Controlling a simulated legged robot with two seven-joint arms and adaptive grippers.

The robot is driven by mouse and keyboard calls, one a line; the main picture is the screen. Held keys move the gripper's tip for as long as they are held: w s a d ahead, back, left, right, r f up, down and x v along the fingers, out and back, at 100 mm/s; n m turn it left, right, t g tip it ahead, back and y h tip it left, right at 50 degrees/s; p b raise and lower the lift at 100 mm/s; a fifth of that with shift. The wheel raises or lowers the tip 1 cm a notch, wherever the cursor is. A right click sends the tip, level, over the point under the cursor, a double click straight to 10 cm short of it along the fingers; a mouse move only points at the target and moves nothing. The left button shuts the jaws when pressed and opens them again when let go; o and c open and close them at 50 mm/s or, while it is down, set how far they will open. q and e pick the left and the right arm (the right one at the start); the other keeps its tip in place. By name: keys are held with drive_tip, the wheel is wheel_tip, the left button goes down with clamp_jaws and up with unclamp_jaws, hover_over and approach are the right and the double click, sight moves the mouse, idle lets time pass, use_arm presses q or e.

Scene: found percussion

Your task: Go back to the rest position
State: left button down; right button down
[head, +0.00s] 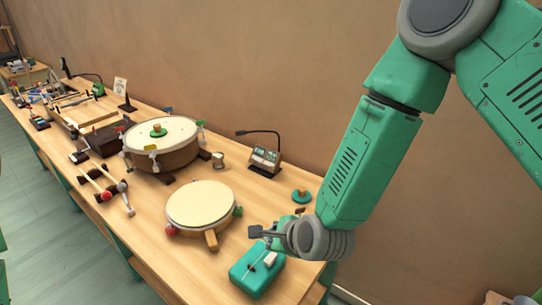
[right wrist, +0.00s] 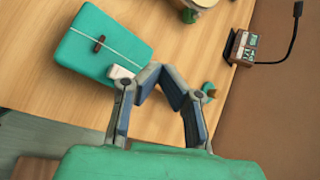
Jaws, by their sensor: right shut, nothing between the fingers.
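My right arm comes down from the upper right in the head view. My right gripper (head: 262,233) is above the table's near right part, close to a teal box (head: 256,272). In the right wrist view my right gripper (right wrist: 160,70) has its fingertips together with nothing between them. The teal box (right wrist: 85,40) lies beyond the fingers there, with a pale cord across its top, a small dark peg and a white block (right wrist: 120,73) at its edge. Whether the fingertips touch the box is hard to tell. My left gripper is not in view.
A small round drum (head: 201,202) stands left of my right gripper, with a larger drum (head: 175,155) behind it. Mallets (head: 104,192) lie at the front edge. A lamp-like device (head: 265,158) and a green knob (head: 302,196) are near the wall (head: 270,60).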

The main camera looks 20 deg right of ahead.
drive_tip(key=s+d+f+n+g+h+b, duration=0.1)
drive_tip(key=s+d+f+n+g+b, duration=0.1)
drive_tip(key=s+d+f+n, duration=0.3)
drive_tip(key=s+d+f+n+g+h+b, duration=0.1)
drive_tip(key=s+d+f+n+g+b, duration=0.1)
drive_tip(key=s+d+f+n, duration=0.3)
drive_tip(key=s+d+f+n+g+h+b, duration=0.1)
drive_tip(key=s+d+f+n+g, duration=0.3)
drive_tip(key=s+f+n, duration=0.6)
drive_tip(key=s+d+n+b, duration=0.1)
drive_tip(key=s+n, duration=0.2)
drive_tip(key=s, duration=0.6)
drive_tip(key=shift+d+f+n, duration=0.15)
drive_tip(key=shift+d+n, duration=0.05)
drive_tip(key=shift+n, duration=0.2)
